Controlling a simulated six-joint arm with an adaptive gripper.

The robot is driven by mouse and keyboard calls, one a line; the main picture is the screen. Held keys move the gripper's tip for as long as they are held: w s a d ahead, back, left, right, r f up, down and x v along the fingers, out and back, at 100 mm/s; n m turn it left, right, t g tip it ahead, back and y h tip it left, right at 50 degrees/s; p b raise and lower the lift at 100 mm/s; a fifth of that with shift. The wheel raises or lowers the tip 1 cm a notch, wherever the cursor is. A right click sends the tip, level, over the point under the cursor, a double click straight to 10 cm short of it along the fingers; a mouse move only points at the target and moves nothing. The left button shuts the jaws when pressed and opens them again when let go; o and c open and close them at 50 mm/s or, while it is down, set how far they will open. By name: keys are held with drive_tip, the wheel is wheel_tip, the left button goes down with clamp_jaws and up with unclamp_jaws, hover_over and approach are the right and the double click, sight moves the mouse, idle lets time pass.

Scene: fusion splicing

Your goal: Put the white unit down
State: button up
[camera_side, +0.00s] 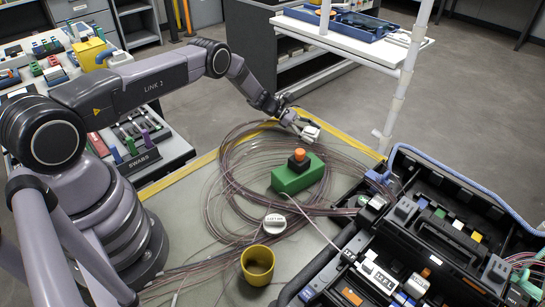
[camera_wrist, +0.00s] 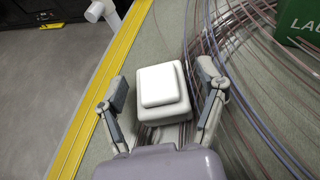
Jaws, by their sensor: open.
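The white unit (camera_wrist: 163,90) is a small block with a raised square top. In the wrist view it sits between the two fingers of my gripper (camera_wrist: 165,95), with a visible gap on each side. It appears to rest on the mat by the loose fibre loops. In the side view the white unit (camera_side: 311,131) is small, near the mat's far edge, just below my gripper (camera_side: 298,122). My gripper is open around it. The unit's underside is hidden.
A green block (camera_side: 298,174) with an orange top stands nearby, among coiled fibres (camera_side: 235,165). A yellow cup (camera_side: 257,265) and a white round cap (camera_side: 275,223) are nearer. A black open case (camera_side: 440,240) fills the right. Yellow tape (camera_wrist: 100,90) marks the mat's edge.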

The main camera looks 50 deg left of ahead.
drive_tip(key=v, duration=1.1)
drive_tip(key=shift+s+a+r, duration=0.1)
drive_tip(key=shift+a+r, duration=0.05)
drive_tip(key=s+d+r+m+g+y, duration=0.1)
drive_tip(key=s+d+r+m+y, duration=0.2)
drive_tip(key=r, duration=0.7)
drive_tip(key=s+d+r+m+g+y, duration=0.15)
drive_tip(key=s+r+m, duration=0.25)
drive_tip(key=r, duration=0.5)
drive_tip(key=s+d+r+m+g+y, duration=0.1)
drive_tip(key=s+d+r+m, duration=0.25)
drive_tip(key=r, duration=0.65)
drive_tip(key=s+d+r+m+t+y, duration=0.1)
drive_tip(key=s+r+m+y, duration=0.2)
drive_tip(key=s, duration=0.5)
drive_tip(key=s+d+r+m+y, duration=0.1)
drive_tip(key=s+r+m, duration=0.4)
drive_tip(key=s, duration=0.4)
drive_tip(key=s+a+m+t+y, duration=0.2)
drive_tip(key=s+m+t+y, duration=0.1)
drive_tip(key=s, duration=1)
drive_tip(key=shift+f+m, duration=0.25)
drive_tip(key=shift+m, duration=0.2)
